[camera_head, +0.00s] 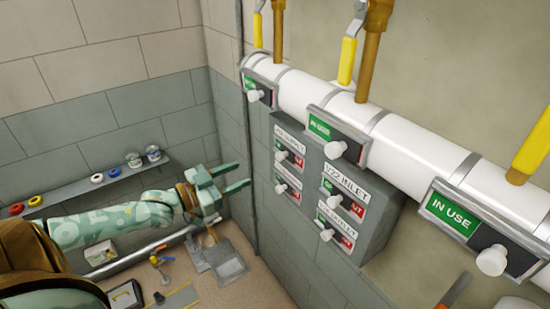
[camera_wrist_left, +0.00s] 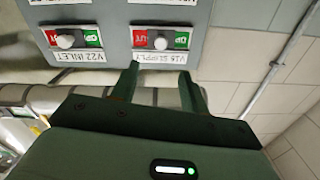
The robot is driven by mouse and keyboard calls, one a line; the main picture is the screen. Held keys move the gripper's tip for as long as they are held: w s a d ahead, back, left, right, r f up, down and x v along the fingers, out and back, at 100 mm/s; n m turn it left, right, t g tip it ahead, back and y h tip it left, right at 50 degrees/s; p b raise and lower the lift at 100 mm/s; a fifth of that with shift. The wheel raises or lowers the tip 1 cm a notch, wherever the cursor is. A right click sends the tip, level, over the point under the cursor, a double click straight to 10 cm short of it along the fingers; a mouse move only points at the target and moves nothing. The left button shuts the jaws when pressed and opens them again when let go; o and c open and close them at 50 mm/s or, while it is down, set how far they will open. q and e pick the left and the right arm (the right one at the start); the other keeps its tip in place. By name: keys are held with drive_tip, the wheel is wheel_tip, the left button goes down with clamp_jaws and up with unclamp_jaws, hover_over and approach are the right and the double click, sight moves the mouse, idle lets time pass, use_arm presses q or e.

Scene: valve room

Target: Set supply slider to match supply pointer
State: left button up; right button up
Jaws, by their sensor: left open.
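A grey box (camera_head: 375,235) under the white pipe carries several labelled sliders with white knobs. The supply slider knob (camera_wrist_left: 160,43) sits between a red and a green field above an upside-down label that seems to read V18 SUPPLY; in the head view the upper left knob (camera_head: 282,156) appears to be the same one. The V22 INLET knob (camera_wrist_left: 66,41) is beside it. My left gripper (camera_head: 243,175) is open and empty, left of the box and apart from it; in the left wrist view its fingers (camera_wrist_left: 160,74) point toward the supply slider. I cannot tell which part is the supply pointer. My right gripper is not in view.
The white pipe (camera_head: 420,145) carries green-and-black sliding signs, one reading IN USE (camera_head: 452,214), and yellow-handled valves (camera_head: 347,60). A shelf (camera_head: 75,190) with rings and small tins runs along the left wall. Small items lie on the lower surface near my left arm.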

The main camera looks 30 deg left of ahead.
sight(277, 158)
use_arm(q)
drive_tip(key=x, duration=1.2)
drive_tip(key=shift+w+b, duration=0.3)
